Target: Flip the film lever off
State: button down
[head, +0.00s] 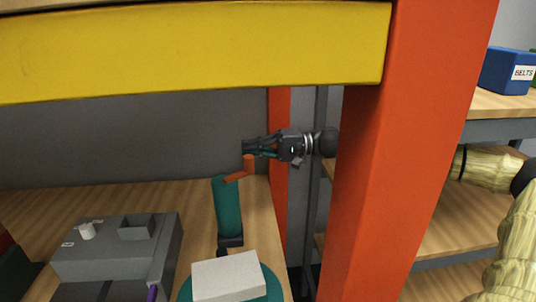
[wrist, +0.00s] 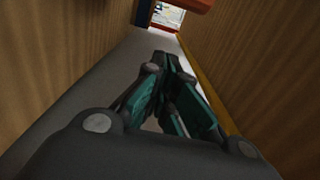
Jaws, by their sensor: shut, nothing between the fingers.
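My gripper (head: 252,146) is shut and empty, pointing left in the head view. A grey box-shaped device (head: 118,262) stands at lower left with a white knob (head: 86,231), a raised square part (head: 137,226) and small labels too small to read. I cannot make out which part is the film lever.
A yellow beam (head: 190,48) runs above, and a thick orange post (head: 400,150) stands right of my gripper. A white block (head: 227,275) sits on a teal round base in front. A blue BELTS bin (head: 508,71) is on the right shelf. The wooden shelf (head: 150,196) is bare behind the device.

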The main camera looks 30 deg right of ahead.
jog(key=s+p, duration=0.1)
jog(key=s+a+p, duration=0.1)
jog(key=s+p, duration=0.1)
jog(key=shift+s, duration=0.25)
dwell(0.4)
jog(key=shift+a, duration=0.2)
jog(key=shift+d+f, duration=0.1)
jog(key=shift+s+d+m+t+h+b, duration=0.15)
jog(key=shift+s+m+t+h+b, duration=0.2)
jog(key=shift+t, duration=0.25)
